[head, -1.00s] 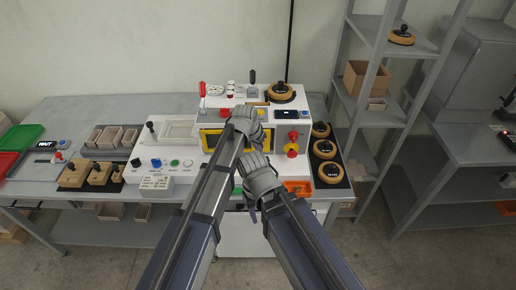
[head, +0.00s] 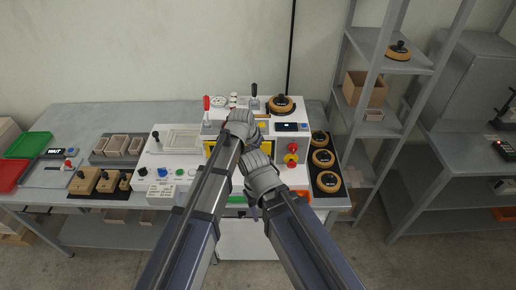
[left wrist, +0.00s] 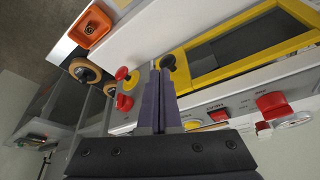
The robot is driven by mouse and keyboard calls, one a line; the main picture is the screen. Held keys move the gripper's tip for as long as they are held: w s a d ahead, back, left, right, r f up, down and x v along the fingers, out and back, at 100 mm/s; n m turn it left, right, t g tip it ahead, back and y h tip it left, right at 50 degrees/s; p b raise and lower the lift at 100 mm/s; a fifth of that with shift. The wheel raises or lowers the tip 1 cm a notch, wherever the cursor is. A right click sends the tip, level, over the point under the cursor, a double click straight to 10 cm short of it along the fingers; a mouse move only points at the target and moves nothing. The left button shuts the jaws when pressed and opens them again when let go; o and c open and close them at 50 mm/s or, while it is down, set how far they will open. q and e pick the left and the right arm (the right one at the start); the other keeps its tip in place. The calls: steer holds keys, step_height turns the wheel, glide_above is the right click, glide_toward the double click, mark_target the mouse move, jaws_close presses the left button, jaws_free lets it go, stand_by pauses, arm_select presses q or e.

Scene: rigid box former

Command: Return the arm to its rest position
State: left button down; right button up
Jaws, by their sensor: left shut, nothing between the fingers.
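My left gripper hangs over the white box former (head: 272,143) in the head view, where my own wrist hides its fingers. In the left wrist view my left gripper (left wrist: 160,72) has its dark fingers together, with nothing between them. My right gripper (head: 254,211) is low in front of the machine, close beside my left forearm. Its fingers are mostly hidden.
A red mushroom button (head: 291,148) and an orange tray (left wrist: 90,27) are at the machine's right side. Round wooden formers (head: 323,158) stand in a row on a dark mat. Wooden blocks (head: 84,180) and a green tray (head: 28,144) are on the left. A grey shelf rack (head: 392,122) stands right.

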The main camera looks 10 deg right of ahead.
arm_select(q)
steer(key=shift+s+a+r, duration=0.15)
steer(key=s+a+f+n+g+y, duration=0.1)
steer(key=s+a+n, duration=0.3)
steer(key=s+a, duration=0.65)
steer(key=s+a+f+n+g+y, duration=0.1)
steer(key=s+a+n+g+y, duration=0.15)
steer(key=s+a, duration=0.8)
steer(key=s+d+f+m+b, duration=0.2)
steer(key=s+d+m, duration=0.1)
steer(key=d, duration=0.6)
steer(key=shift+b, duration=0.35)
